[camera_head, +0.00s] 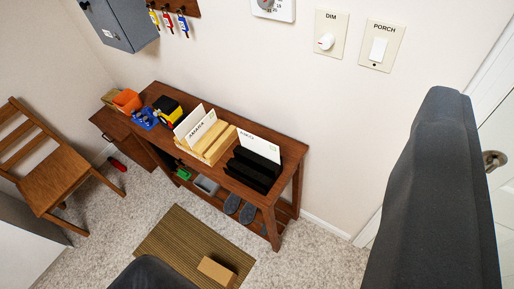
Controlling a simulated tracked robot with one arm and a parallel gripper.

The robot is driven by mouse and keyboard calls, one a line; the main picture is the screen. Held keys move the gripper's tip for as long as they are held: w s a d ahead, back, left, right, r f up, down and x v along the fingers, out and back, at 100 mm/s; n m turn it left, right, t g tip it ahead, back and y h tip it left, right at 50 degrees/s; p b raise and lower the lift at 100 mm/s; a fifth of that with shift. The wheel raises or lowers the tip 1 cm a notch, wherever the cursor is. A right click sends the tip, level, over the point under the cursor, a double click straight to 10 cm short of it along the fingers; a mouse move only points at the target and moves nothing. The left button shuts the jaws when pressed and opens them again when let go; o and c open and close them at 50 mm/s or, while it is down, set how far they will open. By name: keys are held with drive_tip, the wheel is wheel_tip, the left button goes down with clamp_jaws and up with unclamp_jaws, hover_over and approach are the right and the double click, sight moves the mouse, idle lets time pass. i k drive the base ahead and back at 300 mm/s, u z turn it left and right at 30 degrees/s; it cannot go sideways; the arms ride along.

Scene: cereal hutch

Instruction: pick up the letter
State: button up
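A white letter (259,145) with dark writing stands upright in a black slotted holder (250,172) on the wooden table. More white letters (197,126) stand in a pale wooden holder (219,147) just left of it; one carries writing like "AMARA". I cannot tell which letter the task means. Two dark parts, which look like my gripper's fingers (295,172), show far apart, one large at the right and one at the bottom left edge.
The wooden table (291,155) stands against the wall, with a yellow-black object (168,111), a blue item (144,118) and an orange container (127,100). A brown mat (175,243) with a cardboard box (216,271) lies in front. A chair (62,178) is left. Carpet at right is clear.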

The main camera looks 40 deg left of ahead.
sight(270, 151)
drive_tip(key=u, duration=0.1)
drive_tip(key=i, duration=1)
drive_tip(key=z, duration=0.1)
